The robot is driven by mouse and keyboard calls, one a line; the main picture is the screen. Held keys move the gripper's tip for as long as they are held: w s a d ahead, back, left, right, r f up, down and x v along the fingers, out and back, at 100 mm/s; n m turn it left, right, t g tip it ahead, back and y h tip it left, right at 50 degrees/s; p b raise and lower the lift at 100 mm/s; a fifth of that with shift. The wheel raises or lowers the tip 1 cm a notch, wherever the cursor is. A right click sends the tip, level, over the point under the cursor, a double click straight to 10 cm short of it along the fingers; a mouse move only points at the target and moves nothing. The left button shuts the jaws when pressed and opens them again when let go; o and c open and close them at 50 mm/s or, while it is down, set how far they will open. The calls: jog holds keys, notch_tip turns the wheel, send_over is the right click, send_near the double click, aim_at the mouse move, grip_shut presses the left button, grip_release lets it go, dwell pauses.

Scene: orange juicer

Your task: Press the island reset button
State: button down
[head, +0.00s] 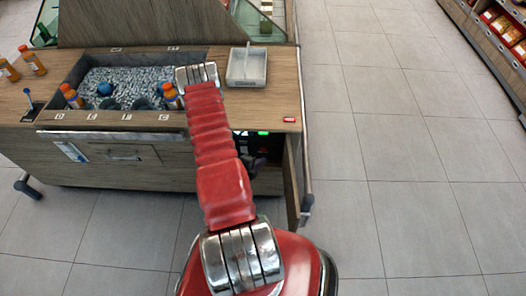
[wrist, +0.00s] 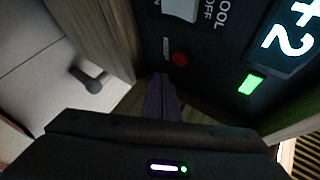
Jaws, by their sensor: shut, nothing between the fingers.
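A round red button (wrist: 180,58) sits on a dark control panel inside the island, with a small unreadable label beside it. It is most likely the reset button. My gripper (wrist: 160,82) is shut and empty; its dark purple fingers point toward the panel, with the tips just below the button in the wrist view. I cannot tell whether they touch the panel; they do not cover the button. In the head view my arm reaches over the island (head: 170,178) and down to its open compartment, where the gripper is mostly hidden.
The panel also has a white COOL switch (wrist: 181,8), a green light (wrist: 251,84) and a "+2" display (wrist: 290,38). An open wooden door (head: 292,178) stands right of the compartment. Floor to the right is clear.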

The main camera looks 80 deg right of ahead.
jog(key=shift+w+d, duration=0.2)
jog(key=shift+d, duration=0.85)
jog(key=shift+d, duration=0.15)
dwell(1.2)
jog(key=shift+w+d, duration=0.1)
jog(key=shift+d, duration=0.15)
jog(key=shift+w+d, duration=0.15)
jog(key=shift+d, duration=0.3)
dwell(0.9)
jog(key=shift+a, duration=0.1)
jog(key=shift+s+a, duration=0.2)
jog(key=shift+a, duration=0.55)
jog(key=shift+s+a, duration=0.2)
jog(key=shift+a, duration=0.6)
jog(key=shift+s+a, duration=0.15)
jog(key=shift+a, duration=0.7)
jog(key=shift+s+a, duration=0.2)
jog(key=shift+a, duration=0.6)
